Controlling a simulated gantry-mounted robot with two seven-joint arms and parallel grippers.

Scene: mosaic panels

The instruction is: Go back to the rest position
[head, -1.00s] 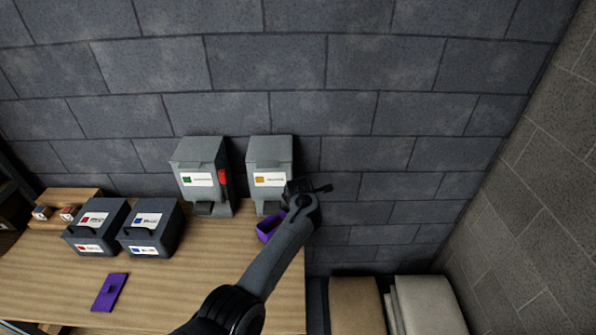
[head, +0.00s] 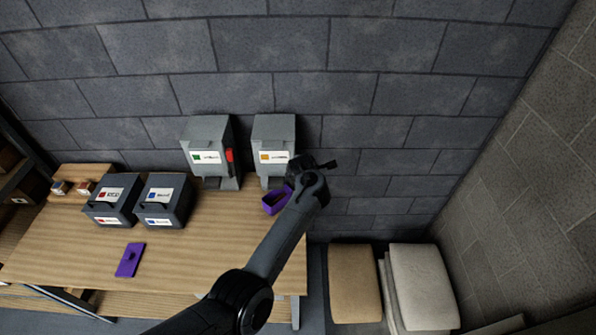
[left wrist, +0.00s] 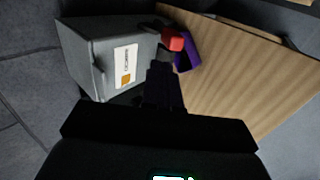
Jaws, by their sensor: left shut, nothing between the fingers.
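My left gripper (head: 303,164) is beside the right edge of the grey dispenser with the orange label (head: 274,135). In the left wrist view its dark fingers (left wrist: 162,78) are together with nothing between them. That view also shows the dispenser (left wrist: 108,52) and a red part (left wrist: 173,40) close to the open purple box (left wrist: 188,52). In the head view the purple box (head: 272,203) sits at the foot of the dispenser, partly behind my arm. My right gripper is not in view.
A green-labelled dispenser (head: 205,140) with a red lever stands to the left. Two dark labelled bins (head: 162,200), a purple lid (head: 129,260) and a wooden rack (head: 85,173) share the table (head: 205,255). Cushions (head: 353,280) lie right of the table. A brick wall is behind.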

